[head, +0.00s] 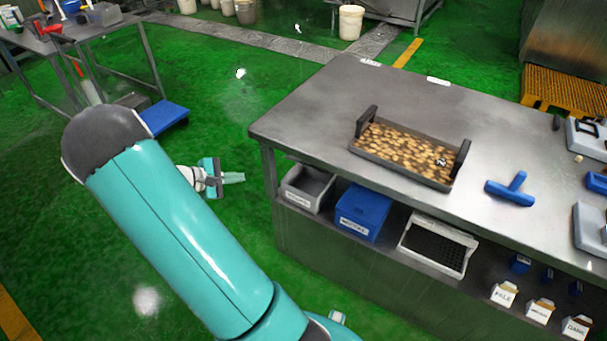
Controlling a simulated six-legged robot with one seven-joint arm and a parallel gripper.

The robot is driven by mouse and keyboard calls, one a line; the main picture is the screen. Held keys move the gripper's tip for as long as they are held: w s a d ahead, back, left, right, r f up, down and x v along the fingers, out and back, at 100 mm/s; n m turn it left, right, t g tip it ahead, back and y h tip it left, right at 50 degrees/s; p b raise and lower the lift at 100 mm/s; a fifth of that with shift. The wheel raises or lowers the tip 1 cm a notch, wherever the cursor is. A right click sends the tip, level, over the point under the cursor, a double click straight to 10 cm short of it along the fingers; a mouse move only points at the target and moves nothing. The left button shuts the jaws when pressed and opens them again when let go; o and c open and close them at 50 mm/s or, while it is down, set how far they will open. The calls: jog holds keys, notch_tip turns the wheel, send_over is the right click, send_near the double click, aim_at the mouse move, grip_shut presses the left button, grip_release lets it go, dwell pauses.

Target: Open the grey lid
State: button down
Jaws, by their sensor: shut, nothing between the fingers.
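My gripper (233,178) is turquoise and hangs over the green floor to the left of the steel table. Its fingers point right, toward the table's lower shelf, and they are together and empty. A small grey bin (299,196) with a white label stands at the left end of that shelf, a short way right of my gripper. Its top looks grey and recessed; I cannot tell whether that is a lid or the inside. A blue box (363,212) with a blue top and a label stands beside the bin.
The steel table (315,100) overhangs the shelf. On it are a handled tray (358,151) of brown pieces and a blue T-shaped tool (513,189). A white crate (437,247) and several labelled cartons sit farther right below. Open floor lies left of the table.

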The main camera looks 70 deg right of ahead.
jog(key=s+d+f+n+t+h, duration=0.1)
jog(key=s+d+f+n+h, duration=0.3)
jog(key=f, duration=0.4)
jog(key=s+d+f+n+t+h, duration=0.2)
jog(key=d+f+n, duration=0.3)
jog(key=d+f, duration=0.3)
jog(key=s+d+f+n+t+h, duration=0.1)
jog(key=s+d+f+n+h, duration=0.2)
jog(key=f, duration=0.6)
jog(key=shift+n, duration=0.7)
jog(key=x, duration=1)
jog(key=shift+w+d+f, duration=0.1)
jog(key=shift+w+d, duration=0.1)
jog(key=shift+d, duration=0.15)
jog(key=shift+d+r, duration=0.55)
jog(key=shift+r, duration=0.25)
jog(key=shift+d+r, duration=0.5)
jog(key=shift+r, duration=0.3)
jog(key=shift+y, duration=0.8)
jog(key=d+r, duration=0.2)
jog(key=r, duration=0.1)
jog(key=d+r, duration=0.2)
jog(key=shift+s+r, duration=0.15)
jog(key=shift+s, duration=0.25)
